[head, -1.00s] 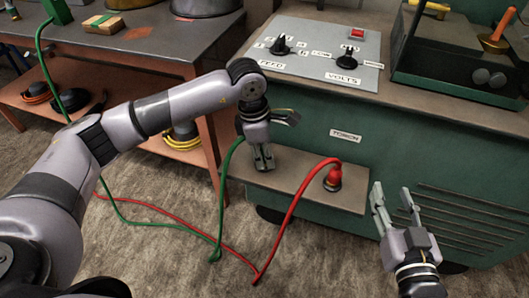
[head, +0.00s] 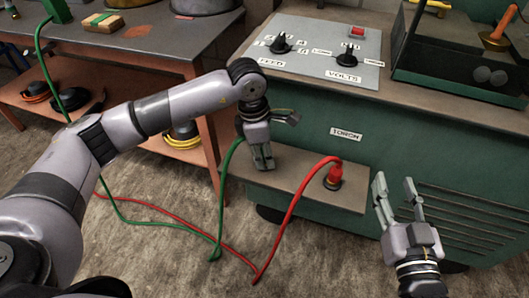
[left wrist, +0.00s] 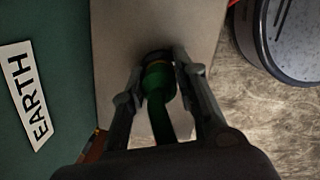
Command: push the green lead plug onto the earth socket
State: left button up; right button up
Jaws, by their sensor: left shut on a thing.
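My left gripper (head: 263,160) points down over the left part of the shelf (head: 300,188) at the machine's front. In the left wrist view its fingers are shut on the green lead plug (left wrist: 157,84), with a dark ring at the plug's far end. The earth socket is hidden under the plug and fingers; I cannot tell how far the plug is seated. The green lead (head: 222,195) loops from the gripper to the floor. An EARTH label (left wrist: 30,95) shows beside the shelf in the left wrist view. My right gripper (head: 395,188) is open and empty, right of the shelf.
A red plug (head: 334,174) with its red lead stands on the shelf's right part, below the TORCH label (head: 346,134). A control panel (head: 318,50) with knobs is on the machine top. A workbench (head: 150,45) stands at the left.

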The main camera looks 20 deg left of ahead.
pick_arm(q)
jog(key=o, duration=1.1)
jog(key=shift+o, duration=0.2)
notch_tip(320, 180, up, 12)
jog(key=a, duration=0.1)
jog(key=shift+s+a, duration=0.3)
jog(key=shift+a, duration=0.05)
jog(key=shift+f, duration=0.15)
